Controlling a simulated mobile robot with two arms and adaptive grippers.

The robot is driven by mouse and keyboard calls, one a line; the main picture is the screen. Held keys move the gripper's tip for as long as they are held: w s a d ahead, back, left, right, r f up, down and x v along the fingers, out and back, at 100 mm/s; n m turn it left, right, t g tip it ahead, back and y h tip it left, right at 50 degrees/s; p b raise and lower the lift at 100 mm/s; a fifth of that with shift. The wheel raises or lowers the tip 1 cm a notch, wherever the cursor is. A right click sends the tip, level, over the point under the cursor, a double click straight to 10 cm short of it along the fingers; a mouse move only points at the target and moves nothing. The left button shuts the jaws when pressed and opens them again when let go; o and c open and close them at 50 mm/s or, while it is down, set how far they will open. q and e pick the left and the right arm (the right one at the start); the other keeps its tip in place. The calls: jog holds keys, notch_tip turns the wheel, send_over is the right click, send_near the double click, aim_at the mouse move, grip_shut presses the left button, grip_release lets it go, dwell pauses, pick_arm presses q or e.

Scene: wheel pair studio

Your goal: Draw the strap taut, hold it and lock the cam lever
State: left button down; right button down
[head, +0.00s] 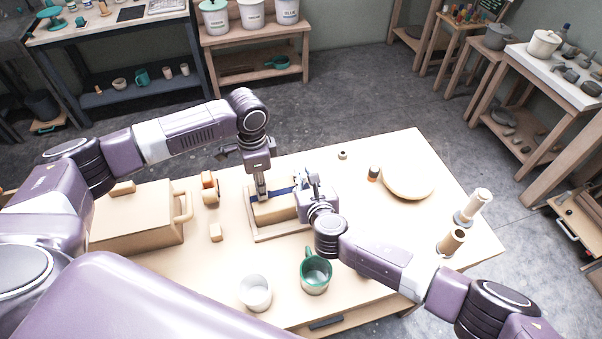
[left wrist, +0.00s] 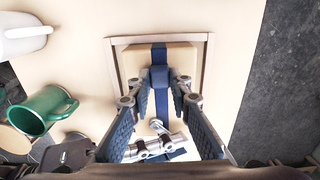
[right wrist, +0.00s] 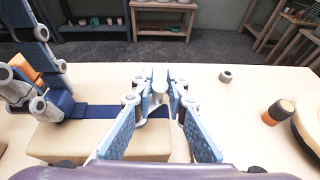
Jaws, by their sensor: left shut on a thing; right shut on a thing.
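A blue strap (head: 285,190) lies across a cardboard-coloured box (head: 272,212) in a shallow wooden frame (head: 262,238). My left gripper (head: 262,196) is over the box's left part, shut on the strap's blue end piece (left wrist: 160,76). The strap runs flat from there along the box top in the right wrist view (right wrist: 100,111). My right gripper (head: 304,186) is at the box's right end. Its fingers are shut on a grey piece that looks like the cam lever (right wrist: 160,80). My fingers hide most of the cam, so its lock state cannot be told.
A green mug (head: 316,275) and a white cup (head: 256,292) stand at the near edge. A large lidded box (head: 135,215) and wooden pieces (head: 210,187) are to the left. A round pale object (head: 408,181) and an orange-black item (head: 374,174) are to the right.

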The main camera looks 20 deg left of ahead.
jog(key=shift+s+d+m+t+h, duration=0.1)
jog(key=shift+d+m+t+h, duration=0.2)
jog(key=shift+m+h, duration=0.55)
jog(key=shift+s+d+m+t+h, duration=0.15)
jog(key=shift+m+t+h, duration=0.25)
jog(key=shift+m+h, duration=0.4)
jog(key=shift+w+d+h, duration=0.1)
jog(key=shift+h, duration=0.15)
jog(key=c, duration=1.9)
grip_release()
jog(key=shift+c, duration=0.2)
jog(key=v, duration=1.2)
jog(key=shift+o, duration=0.3)
jog(key=shift+f, duration=0.15)
